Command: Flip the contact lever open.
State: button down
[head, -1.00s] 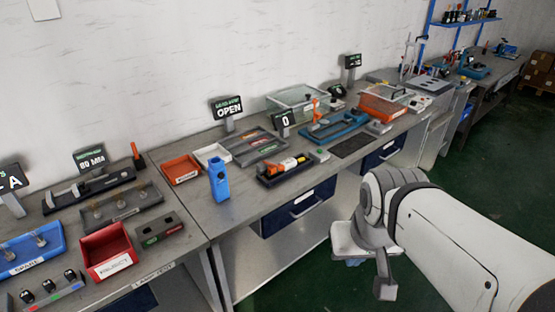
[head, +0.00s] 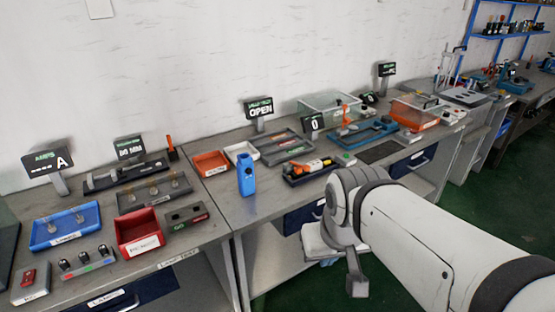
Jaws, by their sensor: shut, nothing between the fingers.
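I cannot tell for sure which part is the contact lever. One upright orange handle (head: 172,148) stands at the right end of a black fixture (head: 112,176) on the left bench. A small orange upright part (head: 346,113) stands on the blue fixture (head: 368,133) farther right. An orange-and-white device (head: 312,167) lies in a black holder behind my arm. My gripper (head: 357,285) appears as a grey end piece at the lower middle, in front of the bench and away from both handles. It looks shut and empty; its fingertips are small and hard to make out.
A blue upright device (head: 246,174) stands near the bench's front edge. An OPEN display (head: 258,108) stands behind. My arm covers part of the right bench front.

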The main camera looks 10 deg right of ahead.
aim_at(297, 169)
jog(key=u, duration=0.05)
jog(key=i, duration=1)
jog(key=u, duration=0.05)
